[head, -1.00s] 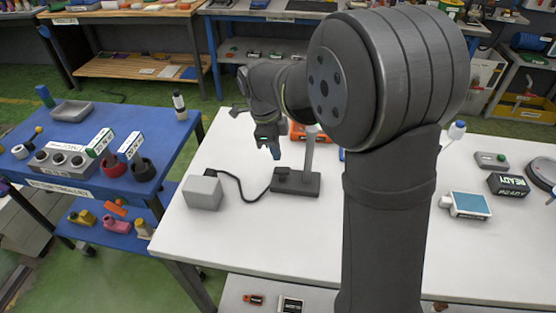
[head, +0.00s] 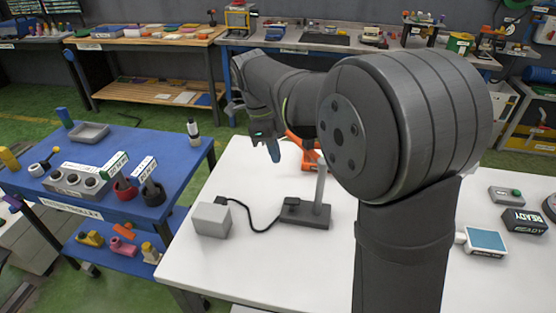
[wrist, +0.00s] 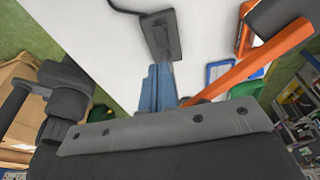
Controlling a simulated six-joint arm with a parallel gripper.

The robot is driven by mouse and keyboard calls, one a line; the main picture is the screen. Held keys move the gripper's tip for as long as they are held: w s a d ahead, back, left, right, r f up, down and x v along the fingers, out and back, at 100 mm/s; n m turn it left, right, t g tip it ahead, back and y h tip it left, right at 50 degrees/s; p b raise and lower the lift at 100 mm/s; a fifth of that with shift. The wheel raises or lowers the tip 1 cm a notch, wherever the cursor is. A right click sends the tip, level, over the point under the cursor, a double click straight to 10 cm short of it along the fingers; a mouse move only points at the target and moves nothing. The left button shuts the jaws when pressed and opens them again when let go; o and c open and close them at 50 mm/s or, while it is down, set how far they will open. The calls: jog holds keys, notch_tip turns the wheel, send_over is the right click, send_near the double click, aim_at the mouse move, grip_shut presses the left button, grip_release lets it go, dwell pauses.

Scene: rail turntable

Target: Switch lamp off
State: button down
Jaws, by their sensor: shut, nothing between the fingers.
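The lamp has a dark flat base (head: 304,214) and a grey upright post (head: 320,190) on the white table. The top of the post is hidden behind my arm, so I cannot tell whether the lamp is lit. A small raised part (head: 293,202) sits on the base's left end. The base also shows in the wrist view (wrist: 160,36), beyond the fingertips. My gripper (head: 274,152), with blue fingers, is shut and empty. It hangs above the table, up and left of the base in the head view, apart from it. The fingers show in the wrist view (wrist: 158,82).
A black cord (head: 250,224) joins the base to a grey box (head: 212,219) on the left. An orange object (head: 303,150) stands behind the lamp; an orange bar (wrist: 255,65) crosses the wrist view's right. A blue table (head: 120,207) stands left. The white table's front left is clear.

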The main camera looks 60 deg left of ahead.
jog(key=shift+w+d+r+t+h, duration=0.2)
jog(key=shift+d+t+h, duration=0.15)
jog(key=shift+t+h, duration=0.15)
send_near(296, 201)
jog(key=x, duration=0.5)
jog(key=shift+w, duration=0.15)
jog(key=shift+x, duration=0.8)
